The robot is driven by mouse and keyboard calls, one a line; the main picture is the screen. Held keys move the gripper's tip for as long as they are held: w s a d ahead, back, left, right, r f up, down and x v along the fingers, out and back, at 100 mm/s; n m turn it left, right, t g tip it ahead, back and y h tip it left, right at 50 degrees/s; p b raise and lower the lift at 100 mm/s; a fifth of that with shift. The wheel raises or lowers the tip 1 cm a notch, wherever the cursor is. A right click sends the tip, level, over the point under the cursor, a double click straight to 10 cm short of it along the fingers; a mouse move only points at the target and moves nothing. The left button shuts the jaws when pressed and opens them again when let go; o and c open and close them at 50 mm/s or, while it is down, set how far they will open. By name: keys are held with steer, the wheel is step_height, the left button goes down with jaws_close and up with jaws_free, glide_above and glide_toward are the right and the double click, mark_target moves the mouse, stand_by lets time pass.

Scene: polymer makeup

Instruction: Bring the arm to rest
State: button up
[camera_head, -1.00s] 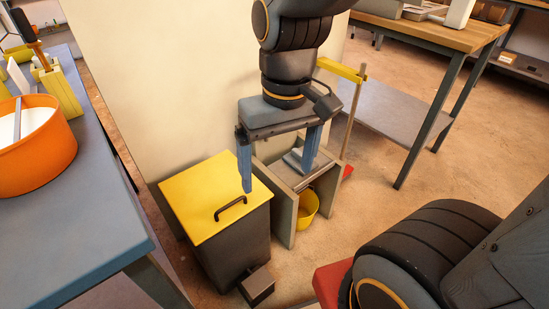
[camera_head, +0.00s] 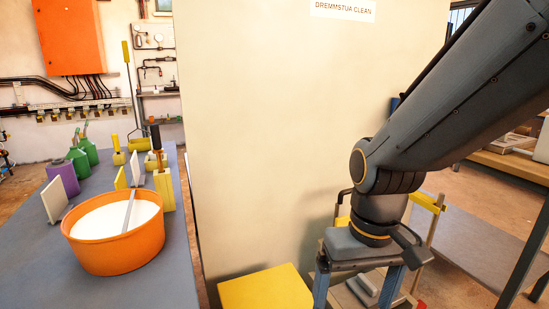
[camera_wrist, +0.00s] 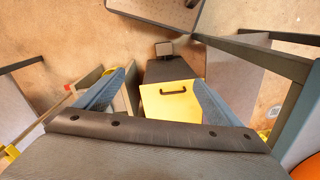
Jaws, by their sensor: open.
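My gripper (camera_head: 356,290) hangs from my arm in front of the cream wall panel, pointing down, in the head view. Its two blue fingers are wide apart, with nothing held between them; their tips run near the lower picture edge. In the wrist view, the open fingers (camera_wrist: 160,98) show on either side of a bin with a yellow lid (camera_wrist: 167,103) and dark handle. The lid (camera_head: 266,290) is left of the gripper in the head view, cut off by the lower edge.
A grey table (camera_head: 40,265) at left bears an orange tub (camera_head: 115,250) of white material, with green bottles (camera_head: 78,163) and a purple container (camera_head: 62,180) behind. The cream panel (camera_head: 280,130) stands behind the gripper. A wooden-topped bench (camera_head: 510,170) is at right.

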steer(key=d+r+m+p, duration=0.1)
steer(key=d+r+p, duration=0.4)
steer(key=p, duration=0.5)
steer(key=shift+s+d+r, duration=0.25)
steer(key=shift+s+d, duration=0.05)
